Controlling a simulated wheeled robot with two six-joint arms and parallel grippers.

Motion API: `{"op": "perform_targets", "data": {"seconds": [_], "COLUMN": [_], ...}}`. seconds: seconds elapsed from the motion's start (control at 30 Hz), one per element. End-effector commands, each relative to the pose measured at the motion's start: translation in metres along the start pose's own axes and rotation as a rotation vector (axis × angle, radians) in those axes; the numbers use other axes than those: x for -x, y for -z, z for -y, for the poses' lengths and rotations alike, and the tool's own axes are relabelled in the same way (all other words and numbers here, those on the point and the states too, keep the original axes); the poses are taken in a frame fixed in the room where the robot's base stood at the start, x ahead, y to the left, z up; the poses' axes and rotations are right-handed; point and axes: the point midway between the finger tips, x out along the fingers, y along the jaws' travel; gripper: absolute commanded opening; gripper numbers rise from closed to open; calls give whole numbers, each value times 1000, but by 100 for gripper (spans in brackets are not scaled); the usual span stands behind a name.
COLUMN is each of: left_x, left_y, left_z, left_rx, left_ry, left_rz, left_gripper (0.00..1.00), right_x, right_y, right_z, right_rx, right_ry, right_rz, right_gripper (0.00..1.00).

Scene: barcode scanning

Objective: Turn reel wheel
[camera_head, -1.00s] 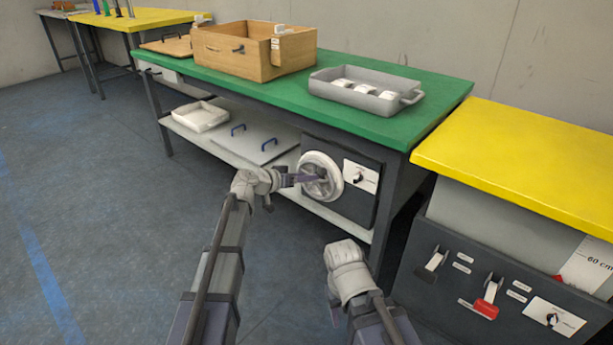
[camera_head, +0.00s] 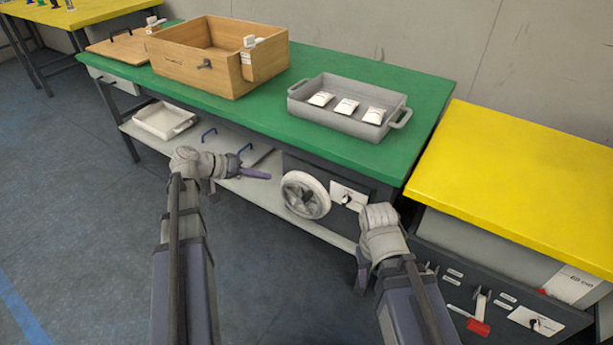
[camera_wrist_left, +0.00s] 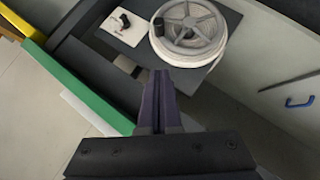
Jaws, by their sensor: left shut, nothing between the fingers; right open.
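The reel wheel (camera_head: 305,195) is a white-rimmed spoked wheel on the dark box under the green table. It also shows in the left wrist view (camera_wrist_left: 188,32), with a dark knob on its left side. My left gripper (camera_head: 262,174) is to the left of the wheel and apart from it. Its fingers (camera_wrist_left: 158,78) are together and empty, short of the wheel in the left wrist view. My right gripper (camera_head: 362,285) is low and to the right of the wheel, with its fingers mostly hidden behind its own wrist.
A white panel with a dark switch (camera_head: 347,198) is right of the wheel. The green table (camera_head: 265,113) carries a wooden box (camera_head: 215,75) and a grey tray (camera_head: 345,120) with white packets. A yellow-topped bench (camera_head: 520,180) stands at right. Blue-handled lids and a white tray (camera_head: 165,120) are on the lower shelf.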

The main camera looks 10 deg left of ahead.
Motion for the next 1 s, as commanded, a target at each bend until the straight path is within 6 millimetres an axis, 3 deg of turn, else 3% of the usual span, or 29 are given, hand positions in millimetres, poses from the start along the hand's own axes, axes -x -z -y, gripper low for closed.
{"op": "perform_targets", "data": {"seconds": [0.27, 0.7, 1.0], "left_x": [-21, -109, -127], "left_y": [-2, -2, -26], "left_z": [3, 4, 2], "left_rx": [-1, -3, -1], "left_ry": [-1, -2, 0], "left_rz": [1, 1, -1], "left_gripper": [0, 0, 0], "right_x": [-14, -63, -85], "right_y": [1, 4, 5], "right_z": [2, 7, 9], "right_rx": [2, -4, -10], "right_ry": [1, 3, 3], "right_rz": [-1, -2, -2], "right_gripper": [50, 50, 50]}}
